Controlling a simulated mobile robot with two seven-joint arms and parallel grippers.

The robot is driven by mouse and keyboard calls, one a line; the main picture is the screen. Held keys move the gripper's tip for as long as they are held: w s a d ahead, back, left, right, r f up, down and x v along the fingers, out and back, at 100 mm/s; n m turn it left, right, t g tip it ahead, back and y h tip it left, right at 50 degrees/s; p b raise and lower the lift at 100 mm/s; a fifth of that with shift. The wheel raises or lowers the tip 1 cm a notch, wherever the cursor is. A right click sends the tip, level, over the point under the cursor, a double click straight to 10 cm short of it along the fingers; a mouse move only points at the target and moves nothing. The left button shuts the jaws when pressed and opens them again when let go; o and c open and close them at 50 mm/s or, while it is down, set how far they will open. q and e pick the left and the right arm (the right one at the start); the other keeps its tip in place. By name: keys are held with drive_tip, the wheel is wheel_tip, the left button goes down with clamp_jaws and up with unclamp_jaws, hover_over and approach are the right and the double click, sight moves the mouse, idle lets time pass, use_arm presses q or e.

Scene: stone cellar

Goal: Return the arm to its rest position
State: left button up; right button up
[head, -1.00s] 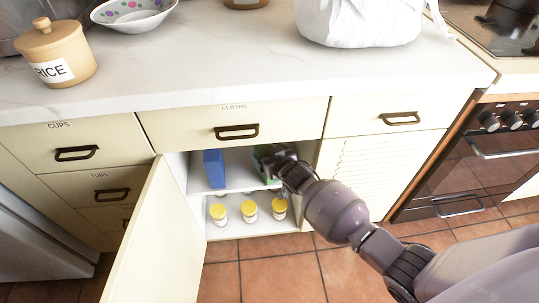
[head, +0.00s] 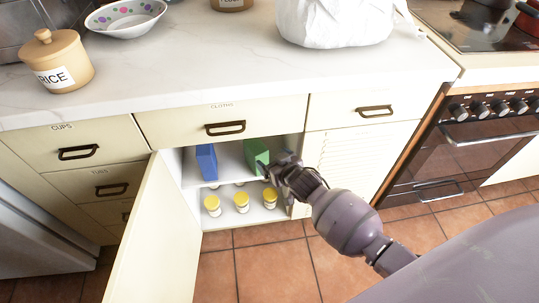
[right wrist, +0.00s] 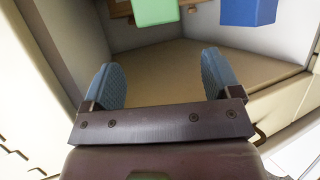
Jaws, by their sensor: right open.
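My right gripper (head: 279,170) is at the mouth of the open cupboard, at its right side, just in front of a green box (head: 256,154). In the right wrist view the gripper (right wrist: 163,85) is open, its two blue-grey pads wide apart with nothing between them. The green box also shows there at the top (right wrist: 155,10), beyond the fingers and apart from them. My left gripper is out of view.
A blue box (head: 206,161) stands on the upper shelf (head: 229,172). Several yellow-lidded jars (head: 241,201) stand below. The cupboard door (head: 152,235) hangs open at left. The counter (head: 190,70) is above, the oven (head: 465,145) at right.

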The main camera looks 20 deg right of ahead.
drive_tip(key=shift+s+r, duration=0.2)
drive_tip(key=shift+s, duration=0.4)
use_arm(q)
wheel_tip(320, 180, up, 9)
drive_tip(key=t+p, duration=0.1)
drive_tip(key=p, duration=0.9)
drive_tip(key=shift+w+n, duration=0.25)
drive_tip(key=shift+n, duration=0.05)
use_arm(e)
drive_tip(key=s+d+r+g, duration=0.1)
drive_tip(key=s+r, duration=0.2)
drive_tip(key=s, duration=0.8)
drive_tip(key=s+d+r+h, duration=0.1)
drive_tip(key=s+r, duration=0.3)
drive_tip(key=s, duration=0.8)
drive_tip(key=s+d+r+g, duration=0.1)
drive_tip(key=s+r, duration=0.3)
drive_tip(key=s, duration=0.7)
drive_tip(key=shift+s+r+g, duration=0.15)
drive_tip(key=shift+s+g, duration=0.15)
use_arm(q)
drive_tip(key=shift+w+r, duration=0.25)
